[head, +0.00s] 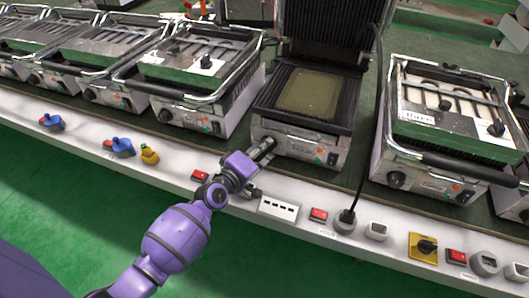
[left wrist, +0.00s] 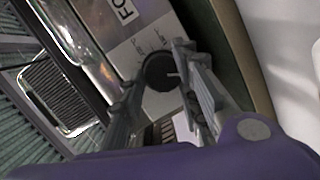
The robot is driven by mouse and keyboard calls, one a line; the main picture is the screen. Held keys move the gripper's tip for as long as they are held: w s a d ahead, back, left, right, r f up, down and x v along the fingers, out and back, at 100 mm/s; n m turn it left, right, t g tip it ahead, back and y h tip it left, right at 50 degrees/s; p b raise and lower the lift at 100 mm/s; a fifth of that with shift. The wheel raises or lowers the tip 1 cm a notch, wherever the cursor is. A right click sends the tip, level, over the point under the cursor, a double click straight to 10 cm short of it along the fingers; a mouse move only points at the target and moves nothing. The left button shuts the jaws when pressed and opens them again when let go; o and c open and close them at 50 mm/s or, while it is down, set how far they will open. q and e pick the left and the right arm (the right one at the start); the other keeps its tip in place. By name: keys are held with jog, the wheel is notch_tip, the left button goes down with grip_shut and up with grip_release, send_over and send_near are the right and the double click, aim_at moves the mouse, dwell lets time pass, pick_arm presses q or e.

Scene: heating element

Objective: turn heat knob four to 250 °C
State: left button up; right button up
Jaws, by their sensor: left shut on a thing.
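The heat knob (left wrist: 161,71) is a round black dial with a pale pointer line, in the left wrist view. It sits on the metal front of a grill, beside a label (left wrist: 123,10) whose visible letters read "FO". Small temperature markings around it are too blurred to read. My left gripper (left wrist: 160,80) is shut on the knob, with one finger on each side. In the head view, my left gripper (head: 263,151) is at the left front corner of the open grill (head: 297,141) and hides the knob. My right gripper is not in view.
Closed grills stand to the left (head: 190,75) and right (head: 450,125) on the bench. A black cable (head: 367,140) hangs down to a socket right of my left gripper. Red switches (head: 318,214) and plugs line the white bench front. Green floor is clear in front.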

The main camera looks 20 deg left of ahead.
pick_arm(q)
jog(key=shift+w+d+r, duration=0.1)
jog(key=shift+w+r, duration=0.05)
jog(key=shift+r, duration=0.15)
jog(key=o, duration=1)
jog(key=shift+o, duration=0.3)
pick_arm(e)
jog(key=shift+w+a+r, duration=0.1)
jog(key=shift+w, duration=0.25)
pick_arm(q)
jog(key=shift+f, duration=0.1)
jog(key=shift+s, duration=0.2)
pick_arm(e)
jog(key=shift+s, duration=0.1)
pick_arm(q)
jog(key=v, duration=1.1)
jog(key=shift+s, duration=0.4)
